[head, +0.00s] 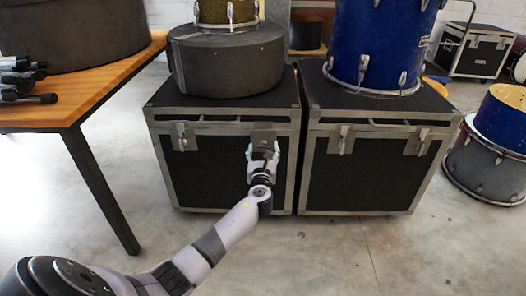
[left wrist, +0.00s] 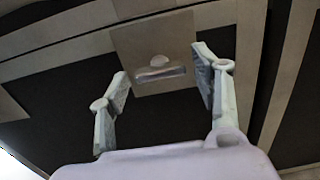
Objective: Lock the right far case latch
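Two black cases with metal edges stand side by side, a left case (head: 215,178) and a right case (head: 355,183). The right case's front has a left latch (head: 341,139) and a right latch (head: 418,141). The left case has a left latch (head: 183,136) and a right latch, whose metal plate (head: 264,134) is partly hidden by my left gripper (head: 262,152). In the left wrist view, that plate (left wrist: 152,42) and its latch (left wrist: 161,70) lie between the tips of my open, empty fingers. I cannot tell whether the latches are locked. My right gripper is out of view.
A round grey drum case (head: 228,62) sits on the left case and a blue drum (head: 380,45) on the right case. A wooden table (head: 95,88) stands at the left, and more drums (head: 488,160) at the right. The concrete floor in front is clear.

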